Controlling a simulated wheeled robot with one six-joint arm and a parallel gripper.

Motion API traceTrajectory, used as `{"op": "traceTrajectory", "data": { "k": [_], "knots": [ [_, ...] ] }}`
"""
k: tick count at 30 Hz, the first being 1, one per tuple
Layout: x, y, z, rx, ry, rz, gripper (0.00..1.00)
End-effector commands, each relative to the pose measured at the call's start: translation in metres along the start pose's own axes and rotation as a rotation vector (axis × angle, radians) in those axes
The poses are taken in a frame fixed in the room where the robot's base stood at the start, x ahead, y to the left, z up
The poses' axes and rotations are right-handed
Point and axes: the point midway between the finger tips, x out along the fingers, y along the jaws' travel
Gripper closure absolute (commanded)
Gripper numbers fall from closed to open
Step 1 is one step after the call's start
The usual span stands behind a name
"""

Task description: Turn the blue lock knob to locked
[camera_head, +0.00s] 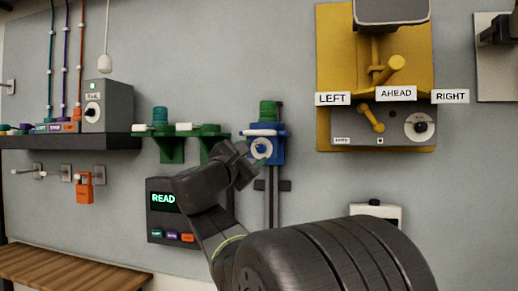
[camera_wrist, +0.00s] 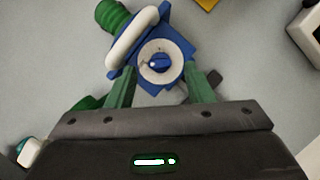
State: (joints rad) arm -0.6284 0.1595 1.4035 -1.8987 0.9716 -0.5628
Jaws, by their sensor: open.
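The blue lock knob (camera_wrist: 159,61) sits at the centre of a round white dial on a blue wall bracket (camera_wrist: 180,28). In the wrist view its grip ridge lies roughly crosswise; I cannot read any lock marks. In the head view the white dial (camera_head: 262,148) shows just beyond my gripper (camera_head: 245,163). In the wrist view my gripper (camera_wrist: 160,85) is open, with green fingers to the left and right below the dial. The fingers look empty, and I cannot tell whether either touches the bracket.
Green brackets (camera_head: 171,146) are to the left. A dark panel reading READ (camera_head: 163,220) is below left. A yellow lever board (camera_head: 335,60) is at the upper right.

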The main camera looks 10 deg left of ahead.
Motion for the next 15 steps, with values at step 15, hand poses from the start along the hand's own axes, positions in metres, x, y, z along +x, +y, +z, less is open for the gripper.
{"op": "traceTrajectory", "data": {
  "k": [15],
  "knots": [
    [0.023, 0.0, 0.0, 0.0, 0.0, 0.0, 0.53]
  ]
}}
